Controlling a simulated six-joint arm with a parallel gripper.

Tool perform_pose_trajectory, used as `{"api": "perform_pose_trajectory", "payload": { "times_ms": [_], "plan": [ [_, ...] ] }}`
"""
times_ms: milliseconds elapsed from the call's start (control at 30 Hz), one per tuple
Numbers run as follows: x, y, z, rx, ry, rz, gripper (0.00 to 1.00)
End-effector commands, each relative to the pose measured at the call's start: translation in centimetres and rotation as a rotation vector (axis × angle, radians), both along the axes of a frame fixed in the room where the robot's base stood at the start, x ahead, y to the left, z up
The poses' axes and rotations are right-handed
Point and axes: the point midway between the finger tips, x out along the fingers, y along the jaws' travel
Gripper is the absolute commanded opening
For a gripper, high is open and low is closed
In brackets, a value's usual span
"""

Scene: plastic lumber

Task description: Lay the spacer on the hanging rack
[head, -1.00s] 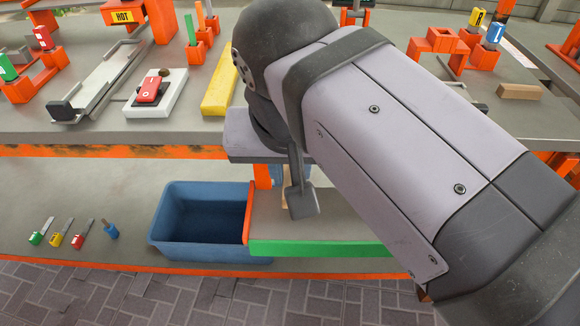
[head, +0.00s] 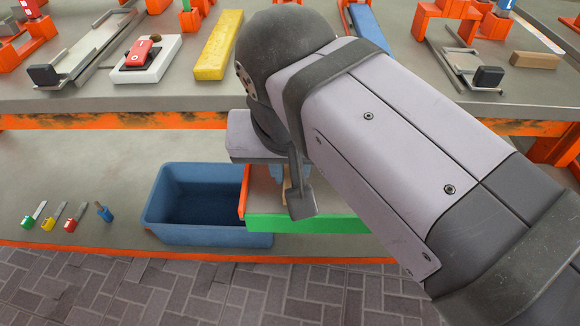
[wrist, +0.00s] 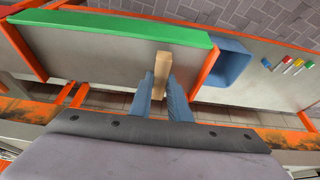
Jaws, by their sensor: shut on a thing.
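The spacer, a pale wooden block (wrist: 162,64), is pinched between the blue fingers of my gripper (wrist: 160,84) in the wrist view. In the head view only a sliver of it (head: 286,186) shows behind my wrist. What looks like the hanging rack is a grey shelf with orange sides and a green front lip (head: 310,223), below the bench. It also shows in the wrist view (wrist: 95,55). The spacer appears over its grey floor, near the end beside the blue bin, with its far end close to the green lip. I cannot tell whether it touches the floor.
A blue open bin (head: 205,205) stands just left of the rack. Several small coloured-handled tools (head: 68,216) lie farther left. The bench (head: 60,108) overhangs behind, with a yellow bar (head: 218,45), a red switch box (head: 143,55) and another wooden block (head: 534,60) on it.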

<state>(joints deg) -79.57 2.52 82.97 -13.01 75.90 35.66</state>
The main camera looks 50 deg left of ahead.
Motion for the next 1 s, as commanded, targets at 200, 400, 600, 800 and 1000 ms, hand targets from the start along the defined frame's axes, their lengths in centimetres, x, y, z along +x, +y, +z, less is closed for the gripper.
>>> {"api": "perform_pose_trajectory", "payload": {
  "times_ms": [200, 400, 600, 800, 1000],
  "plan": [
    [0.0, 0.0, 0.0, 0.000, 0.000, 0.000, 0.00],
    [0.0, 0.0, -0.1, 0.000, 0.000, 0.000, 0.00],
    [0.0, 0.0, -0.4, 0.000, 0.000, 0.000, 0.00],
    [0.0, 0.0, -0.8, 0.000, 0.000, 0.000, 0.00],
    [0.0, 0.0, -1.1, 0.000, 0.000, 0.000, 0.00]
  ]
}}
